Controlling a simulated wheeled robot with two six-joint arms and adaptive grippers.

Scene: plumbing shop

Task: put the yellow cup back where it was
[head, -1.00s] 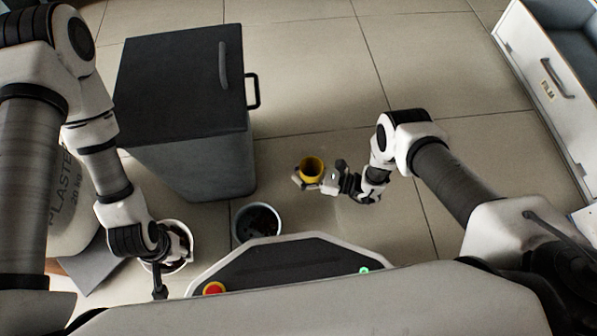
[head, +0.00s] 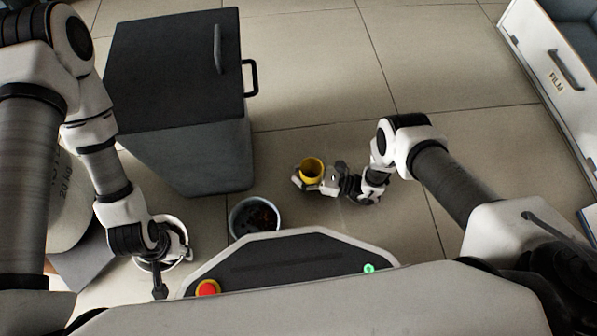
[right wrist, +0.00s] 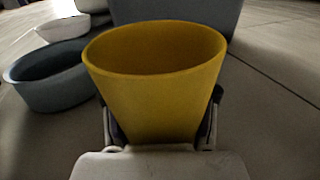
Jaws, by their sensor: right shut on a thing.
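The yellow cup (head: 312,170) is upright with its open rim facing up, held in front of my base over the tiled floor. My right gripper (head: 309,182) is shut on it, one finger on each side. In the right wrist view the yellow cup (right wrist: 155,85) fills the middle, between the two fingers (right wrist: 160,125). The cup looks empty in the head view; its bottom is hidden behind the gripper in the wrist view. My left gripper (head: 160,285) hangs low at the left, beside a white bucket; its fingers are too small to tell whether they are open.
A dark grey cabinet (head: 180,75) with handles stands at the left. A grey-blue bucket (head: 238,208) with dark contents sits beside my base, and a white bucket (head: 180,228) sits under my left arm. A white drawer unit (head: 545,60) is at the right. Floor between is clear.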

